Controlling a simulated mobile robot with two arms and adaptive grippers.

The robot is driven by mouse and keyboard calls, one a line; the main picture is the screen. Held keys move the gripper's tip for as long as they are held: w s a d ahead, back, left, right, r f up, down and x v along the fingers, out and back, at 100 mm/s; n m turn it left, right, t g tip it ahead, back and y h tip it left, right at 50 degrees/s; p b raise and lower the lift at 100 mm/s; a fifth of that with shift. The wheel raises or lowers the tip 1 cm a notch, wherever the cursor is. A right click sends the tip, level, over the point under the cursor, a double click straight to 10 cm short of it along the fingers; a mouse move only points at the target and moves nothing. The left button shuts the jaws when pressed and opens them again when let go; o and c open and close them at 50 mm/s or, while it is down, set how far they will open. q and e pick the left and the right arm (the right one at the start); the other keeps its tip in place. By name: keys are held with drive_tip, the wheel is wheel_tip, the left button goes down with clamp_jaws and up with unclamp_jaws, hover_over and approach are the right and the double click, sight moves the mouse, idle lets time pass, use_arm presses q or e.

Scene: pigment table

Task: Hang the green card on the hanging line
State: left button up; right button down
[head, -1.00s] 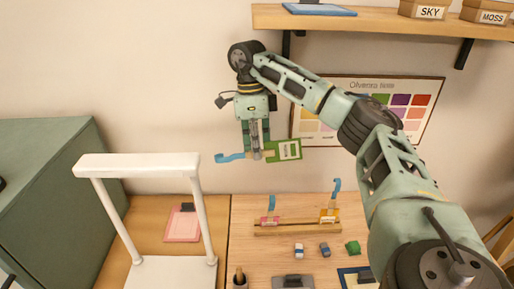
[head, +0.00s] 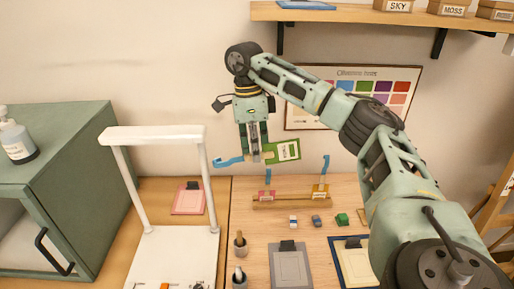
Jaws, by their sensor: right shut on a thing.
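The green card (head: 284,151) with a white label is in the head view, held sideways in the air and slightly tilted. A blue hook (head: 229,161) sticks out on the left of the fingers, in line with the card. My right gripper (head: 255,158) points down and is shut on the card's hook part, which the fingers partly hide. A white frame with two posts and a top bar (head: 153,135) stands left of the gripper. It looks like the hanging line; nothing hangs on its bar. The card is apart from it. My left gripper is out of view.
A wooden rack (head: 292,203) holds a pink and a yellow card with blue hooks. Small blocks, a grey clipboard (head: 290,266) and dark pots lie in front. A pink clipboard (head: 188,199) lies behind the frame. A green cabinet (head: 60,180) is left; a shelf (head: 375,16) is above.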

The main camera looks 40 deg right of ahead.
drive_tip(key=shift+s+a+f+n, duration=0.1)
drive_tip(key=shift+a+f+n, duration=0.3)
drive_tip(key=shift+f+n, duration=0.25)
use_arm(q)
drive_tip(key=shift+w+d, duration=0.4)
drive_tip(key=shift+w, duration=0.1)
use_arm(e)
drive_tip(key=s+a+f+n+t, duration=0.1)
drive_tip(key=s+a+f+n, duration=0.1)
drive_tip(key=s+a+n, duration=0.2)
drive_tip(key=s+a+f+n+t+h, duration=0.1)
drive_tip(key=s+a+n, duration=0.4)
drive_tip(key=a+n, duration=0.5)
drive_tip(key=s+a+f+n+t, duration=0.1)
drive_tip(key=s+a+f+n, duration=0.3)
drive_tip(key=a+n, duration=0.3)
drive_tip(key=n, duration=0.3)
drive_tip(key=shift+s+a+h, duration=0.15)
drive_tip(key=shift+a+h, duration=0.15)
drive_tip(key=shift+a, duration=0.1)
drive_tip(key=shift+r+n, duration=0.1)
drive_tip(key=shift+n, duration=0.15)
drive_tip(key=shift+d, duration=0.15)
